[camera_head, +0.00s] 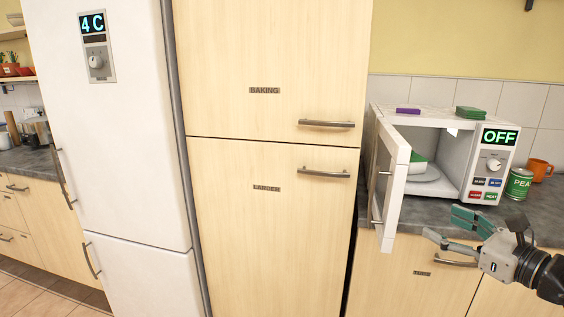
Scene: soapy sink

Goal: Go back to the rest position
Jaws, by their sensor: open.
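My gripper (452,228) is at the lower right, in front of the counter edge and below the microwave. Its fingers are spread apart and nothing shows between them. The microwave (454,160) stands on the counter with its door (394,190) swung open toward me. Its display reads OFF. A plate (424,174) lies inside, and a white and green object (417,163) shows in there, partly hidden by the door.
A green pea can (518,184) and an orange mug (540,169) stand right of the microwave. A purple sponge (408,111) and a green sponge (470,112) lie on top. The tall cabinet (265,230) and white fridge (125,160) are shut. Floor shows at lower left.

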